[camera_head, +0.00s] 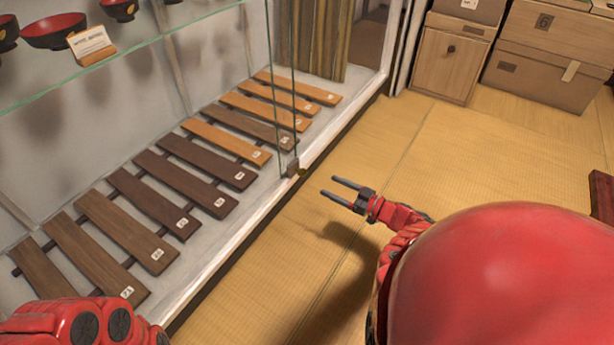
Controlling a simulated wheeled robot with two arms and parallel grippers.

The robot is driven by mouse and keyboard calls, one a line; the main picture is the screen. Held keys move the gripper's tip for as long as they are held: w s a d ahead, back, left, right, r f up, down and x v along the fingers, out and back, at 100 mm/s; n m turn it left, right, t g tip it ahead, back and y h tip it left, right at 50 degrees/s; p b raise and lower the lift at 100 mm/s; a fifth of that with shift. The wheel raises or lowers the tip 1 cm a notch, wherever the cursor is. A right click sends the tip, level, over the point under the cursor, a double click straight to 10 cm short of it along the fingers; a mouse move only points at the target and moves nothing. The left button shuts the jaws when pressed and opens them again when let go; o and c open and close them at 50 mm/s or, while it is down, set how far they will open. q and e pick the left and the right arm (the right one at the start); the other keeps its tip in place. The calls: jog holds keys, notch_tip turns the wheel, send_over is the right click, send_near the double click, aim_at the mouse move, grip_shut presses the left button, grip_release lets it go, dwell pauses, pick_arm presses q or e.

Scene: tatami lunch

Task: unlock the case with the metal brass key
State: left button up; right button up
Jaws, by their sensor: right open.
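The glass display case (281,80) fills the left side of the head view. A small dark lock block (291,168) sits at the lower corner of its glass, just above the white bottom rail. A tiny brownish bit shows beside the lock, but it is too small to tell whether it is the brass key. My right gripper (329,186) is open and empty. Its two dark fingers point left toward the lock, a short gap away from it, over the tatami. My left arm shows at the lower left, but its gripper is out of view.
Wooden slats (160,200) with number tags lie in a row inside the case. Red and black bowls (55,32) and a card (92,44) stand on a glass shelf. Cardboard boxes (545,75) and a wooden cabinet (447,65) stand at the back right. The tatami floor (470,150) between is clear.

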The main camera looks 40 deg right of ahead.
aim_at(299, 172)
jog(key=b+x, duration=0.2)
jog(key=x, duration=0.7)
jog(key=shift+w+a+f+b, duration=0.1)
jog(key=shift+w+f+b, duration=0.05)
jog(key=shift+w+b, duration=0.2)
pick_arm(q)
jog(key=g, duration=0.1)
jog(key=f+g, duration=0.1)
jog(key=f+h, duration=0.1)
jog(key=shift+s+d+f+g, duration=0.15)
jog(key=shift+d+g, duration=0.1)
jog(key=shift+g, duration=0.15)
pick_arm(e)
jog(key=shift+w+a, duration=0.1)
jog(key=shift+w, duration=0.1)
grip_shut()
